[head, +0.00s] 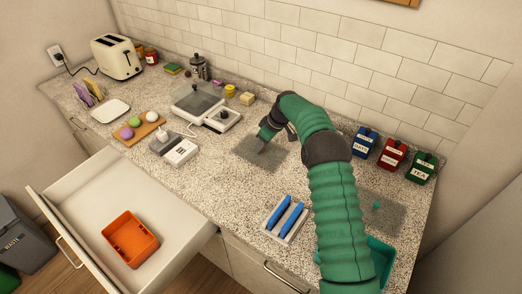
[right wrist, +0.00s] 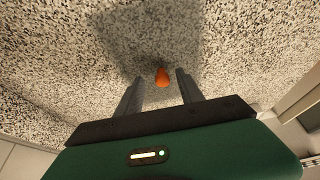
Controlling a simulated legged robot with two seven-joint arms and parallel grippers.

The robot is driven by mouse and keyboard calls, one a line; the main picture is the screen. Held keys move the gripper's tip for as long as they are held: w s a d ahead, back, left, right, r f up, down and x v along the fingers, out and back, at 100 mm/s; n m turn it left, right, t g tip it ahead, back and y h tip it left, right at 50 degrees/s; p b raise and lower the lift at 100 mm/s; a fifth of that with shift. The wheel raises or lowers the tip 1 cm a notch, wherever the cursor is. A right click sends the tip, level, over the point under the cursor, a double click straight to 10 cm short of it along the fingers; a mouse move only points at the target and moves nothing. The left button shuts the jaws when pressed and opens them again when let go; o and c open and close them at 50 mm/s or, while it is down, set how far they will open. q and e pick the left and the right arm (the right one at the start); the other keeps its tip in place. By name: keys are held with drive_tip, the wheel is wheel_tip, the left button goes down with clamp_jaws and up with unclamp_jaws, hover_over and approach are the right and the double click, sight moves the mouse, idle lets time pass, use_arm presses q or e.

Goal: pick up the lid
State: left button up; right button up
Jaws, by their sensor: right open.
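A dark, see-through square lid (head: 272,158) lies flat on the speckled counter, and it also shows in the right wrist view (right wrist: 165,45). A small orange knob (right wrist: 162,77) stands on it. My right gripper (head: 264,146) is low over this lid. In the right wrist view its two fingers (right wrist: 160,82) are apart, with the knob between their tips and a gap on each side. A second dark see-through lid (head: 392,222) with a teal knob (head: 376,205) lies at the right, partly behind my arm. My left gripper is not in view.
An orange bin (head: 130,238) sits in the open drawer (head: 178,205); a teal bin (head: 382,262) is partly hidden by my arm. A tray with blue-handled items (head: 285,218), a white scale (head: 180,150) and canisters (head: 392,153) stand nearby.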

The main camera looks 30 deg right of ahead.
drive_tip(key=shift+a+r, duration=0.15)
drive_tip(key=shift+a, duration=0.05)
drive_tip(key=c, duration=0.6)
clamp_jaws()
